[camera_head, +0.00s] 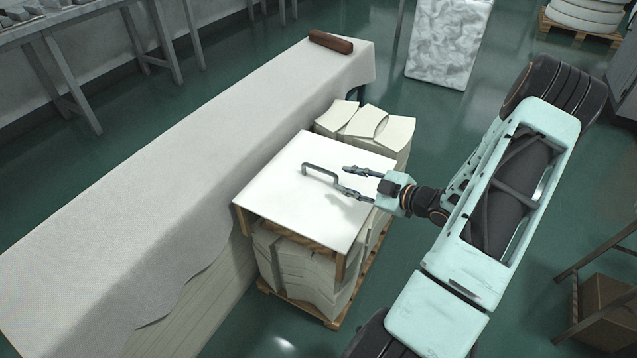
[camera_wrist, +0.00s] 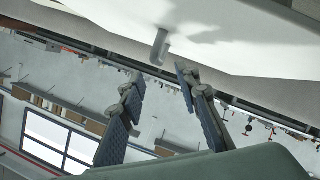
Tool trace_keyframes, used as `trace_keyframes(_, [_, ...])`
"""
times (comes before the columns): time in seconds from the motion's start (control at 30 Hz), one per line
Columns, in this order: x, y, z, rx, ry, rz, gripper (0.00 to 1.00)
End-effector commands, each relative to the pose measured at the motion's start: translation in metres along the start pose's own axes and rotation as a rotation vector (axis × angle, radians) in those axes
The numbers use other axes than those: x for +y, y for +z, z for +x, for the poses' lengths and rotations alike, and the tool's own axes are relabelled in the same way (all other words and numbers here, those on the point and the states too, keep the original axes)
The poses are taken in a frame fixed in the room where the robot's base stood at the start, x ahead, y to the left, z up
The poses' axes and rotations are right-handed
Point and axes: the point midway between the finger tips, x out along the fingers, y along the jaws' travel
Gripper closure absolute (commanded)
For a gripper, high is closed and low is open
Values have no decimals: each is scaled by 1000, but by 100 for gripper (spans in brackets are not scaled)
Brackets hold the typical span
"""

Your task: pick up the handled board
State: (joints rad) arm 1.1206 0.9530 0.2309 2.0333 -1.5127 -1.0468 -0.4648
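The handled board is a white square board (camera_head: 290,205) lying flat on top of a stack. Its grey bar handle (camera_head: 321,168) stands up from the middle of the board. In the wrist view, the board fills the top of the picture, and the handle (camera_wrist: 160,46) shows as a short grey bar just beyond the fingertips. My gripper (camera_head: 344,178) is over the right part of the board, its two fingers spread and pointing left at the handle. In the wrist view, my gripper (camera_wrist: 159,78) has nothing between its fingers. The exact gap to the handle is hard to tell.
The board rests on stacked pale curved pieces (camera_head: 300,275) on a wooden pallet (camera_head: 330,322). More pieces (camera_head: 370,125) stand behind it. A long cloth-covered table (camera_head: 150,190) runs close on the left, with a brown block (camera_head: 330,42) at its far end.

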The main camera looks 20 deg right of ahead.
Motion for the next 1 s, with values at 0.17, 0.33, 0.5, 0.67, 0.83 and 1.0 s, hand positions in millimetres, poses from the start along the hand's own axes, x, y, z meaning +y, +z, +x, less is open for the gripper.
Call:
trace_keyframes(0.17, [-2,1,30,2,-3,-1,70])
trace_keyframes(0.33, [0,1,48,-1,-2,0,70])
trace_keyframes(0.5, [1,-1,63,0,-2,-1,70])
trace_keyframes(0.67, [4,-2,88,-1,-2,-1,70])
trace_keyframes(0.83, [5,-3,101,-3,-2,1,70])
trace_keyframes(1.0, [5,-4,100,-3,-2,1,71])
